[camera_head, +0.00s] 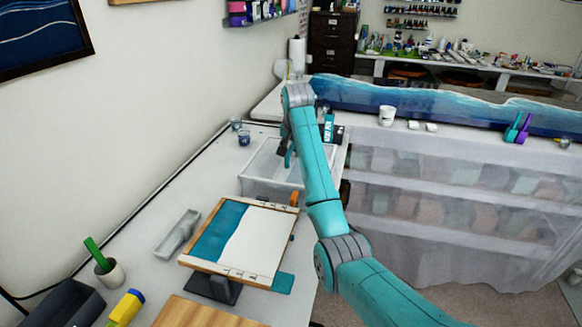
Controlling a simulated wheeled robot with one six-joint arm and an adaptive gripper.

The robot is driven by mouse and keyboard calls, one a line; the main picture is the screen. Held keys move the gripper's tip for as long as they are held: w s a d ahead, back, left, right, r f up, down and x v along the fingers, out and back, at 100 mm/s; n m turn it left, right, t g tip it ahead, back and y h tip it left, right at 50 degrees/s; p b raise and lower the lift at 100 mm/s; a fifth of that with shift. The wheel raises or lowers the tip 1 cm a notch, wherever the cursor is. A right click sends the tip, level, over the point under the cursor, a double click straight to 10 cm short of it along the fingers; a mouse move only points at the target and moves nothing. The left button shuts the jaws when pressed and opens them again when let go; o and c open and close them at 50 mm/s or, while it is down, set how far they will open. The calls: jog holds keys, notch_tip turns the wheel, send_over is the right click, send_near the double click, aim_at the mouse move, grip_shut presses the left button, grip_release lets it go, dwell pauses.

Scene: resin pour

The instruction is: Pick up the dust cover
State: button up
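The likely dust cover (258,186) is a clear, whitish box-shaped piece on the white table, behind the tilted panel. Its right part is hidden behind my teal arm. My gripper (284,153) is dark and hangs from the wrist over the back of this box. It is small and partly hidden by my arm. I cannot tell whether its fingers are open or shut, or whether they touch the box.
A wood-framed teal and white panel (258,240) rests tilted on a dark stand in front. A small clear tray (177,234) lies left of it. Blue cups (244,138) stand behind left. A labelled bottle (328,127) stands right of my arm. The table's left strip is mostly clear.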

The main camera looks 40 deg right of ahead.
grip_shut()
jog(key=shift+r, duration=0.1)
